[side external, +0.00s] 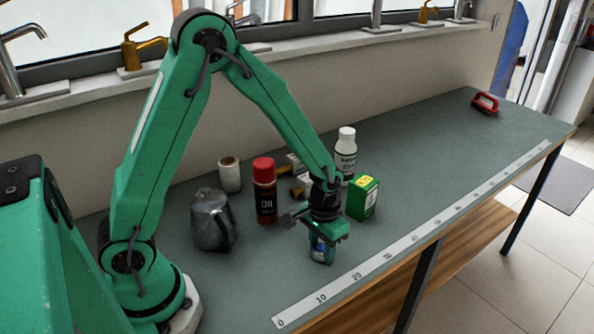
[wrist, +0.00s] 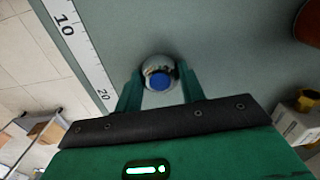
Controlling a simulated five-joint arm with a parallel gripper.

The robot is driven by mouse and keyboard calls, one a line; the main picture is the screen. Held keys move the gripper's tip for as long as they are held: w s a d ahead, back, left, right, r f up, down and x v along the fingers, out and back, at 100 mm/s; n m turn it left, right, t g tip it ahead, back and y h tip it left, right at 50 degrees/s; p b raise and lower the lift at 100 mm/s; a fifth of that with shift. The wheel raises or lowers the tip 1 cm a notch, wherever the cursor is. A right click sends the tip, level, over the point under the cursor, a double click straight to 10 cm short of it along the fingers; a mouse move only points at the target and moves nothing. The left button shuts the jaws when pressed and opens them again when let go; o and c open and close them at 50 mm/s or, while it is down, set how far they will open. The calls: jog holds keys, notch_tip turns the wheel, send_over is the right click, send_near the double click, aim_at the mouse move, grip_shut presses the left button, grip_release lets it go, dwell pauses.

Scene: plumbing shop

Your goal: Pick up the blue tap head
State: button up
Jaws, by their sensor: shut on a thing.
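The blue tap head is a rounded chrome piece with a blue disc on top, and it shows in the wrist view (wrist: 158,73). In the side view the tap head (side external: 321,252) is partly covered by the fingers. My gripper (side external: 322,246) points down at the bench and is shut on the tap head. In the wrist view the two green fingers of my gripper (wrist: 160,92) stand on either side of it. I cannot tell whether the tap head touches the bench.
Behind my gripper stand a green box (side external: 363,198), a white bottle (side external: 346,152), a red-capped can (side external: 265,190), a pale roll (side external: 229,175) and a metal jug (side external: 212,221). A ruler strip (side external: 400,245) runs along the front edge. A red-handled thing (side external: 485,103) lies far right; the bench between is clear.

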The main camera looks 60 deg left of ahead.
aim_at(322, 249)
jog(key=shift+r, duration=0.2)
jog(key=shift+r, duration=0.55)
jog(key=r, duration=0.3)
jog(key=shift+s+d, duration=0.1)
jog(key=shift+d, duration=0.15)
jog(key=s+d+r, duration=0.6)
jog(key=s+d, duration=0.1)
jog(key=d, duration=0.1)
jog(key=shift+d+r, duration=0.25)
jog(key=shift+d, duration=0.05)
